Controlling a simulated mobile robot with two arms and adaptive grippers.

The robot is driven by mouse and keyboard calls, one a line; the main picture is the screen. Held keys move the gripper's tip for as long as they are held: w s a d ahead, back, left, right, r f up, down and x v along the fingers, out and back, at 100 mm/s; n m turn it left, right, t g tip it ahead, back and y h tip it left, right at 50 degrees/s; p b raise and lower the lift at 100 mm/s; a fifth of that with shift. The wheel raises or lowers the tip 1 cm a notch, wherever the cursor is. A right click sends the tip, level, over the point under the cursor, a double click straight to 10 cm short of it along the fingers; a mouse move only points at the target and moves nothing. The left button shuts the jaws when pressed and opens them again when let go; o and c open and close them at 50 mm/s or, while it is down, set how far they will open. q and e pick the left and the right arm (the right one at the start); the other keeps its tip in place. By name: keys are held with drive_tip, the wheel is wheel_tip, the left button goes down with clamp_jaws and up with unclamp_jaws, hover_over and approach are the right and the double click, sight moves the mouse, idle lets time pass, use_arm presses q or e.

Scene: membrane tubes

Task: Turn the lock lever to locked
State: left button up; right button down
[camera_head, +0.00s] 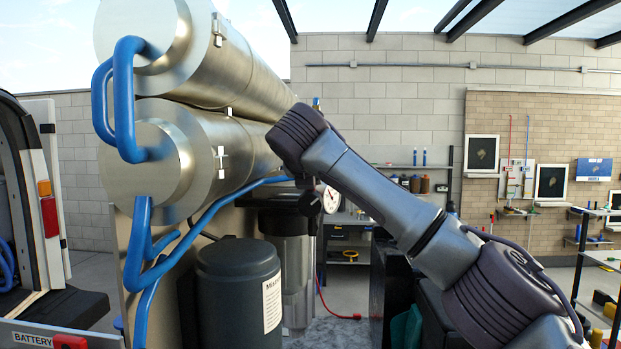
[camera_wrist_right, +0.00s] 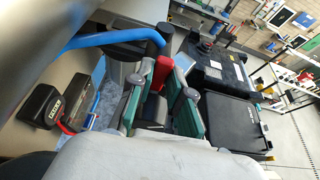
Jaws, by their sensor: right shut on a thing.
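In the right wrist view my right gripper (camera_wrist_right: 164,85) has its green-padded fingers on either side of a red lever (camera_wrist_right: 163,68). It is shut on this lever. The lever sits close to the end of a blue pipe (camera_wrist_right: 110,38); its lower part is hidden between the fingers, so I cannot tell its exact angle. In the head view my right arm reaches in from the right, its wrist beside the steel membrane tubes (camera_head: 235,85). The fingers and lever are hidden there. My left gripper is not in view.
A dark tank (camera_head: 235,290) stands below the tubes, with a round gauge (camera_head: 330,199) to its right. Blue pipes (camera_head: 140,250) run along the left. An open vehicle (camera_head: 40,200) is at far left. Black cases (camera_wrist_right: 235,120) lie right of the gripper in the wrist view.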

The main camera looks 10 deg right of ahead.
drive_tip(key=shift+f, duration=0.1)
drive_tip(key=c, duration=1.1)
unclamp_jaws()
drive_tip(key=shift+a, duration=0.1)
drive_tip(key=v, duration=1.2)
